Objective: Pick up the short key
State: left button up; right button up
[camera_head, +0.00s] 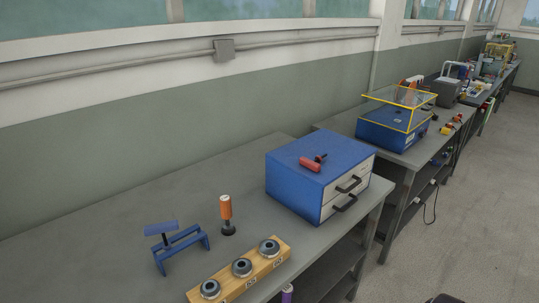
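I cannot tell for sure which thing is the short key. On top of the blue two-drawer cabinet (300,178) lie a red cylindrical piece (310,163) and a small dark piece with a red part (320,157). A blue T-shaped piece (161,231) stands at a blue frame (181,249) on the near bench. An orange-handled tool (226,208) stands upright on a dark round foot to the right of it. Neither of my grippers is in view.
A wooden block (225,287) with several metal rings lies at the near bench's front edge. A purple piece (287,293) shows beyond that edge. The bench (100,240) is bare at left. Another bench holds a blue box (393,131) with a yellow-edged clear cover.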

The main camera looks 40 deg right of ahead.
aim_at(312, 165)
jog(key=z, duration=1.55)
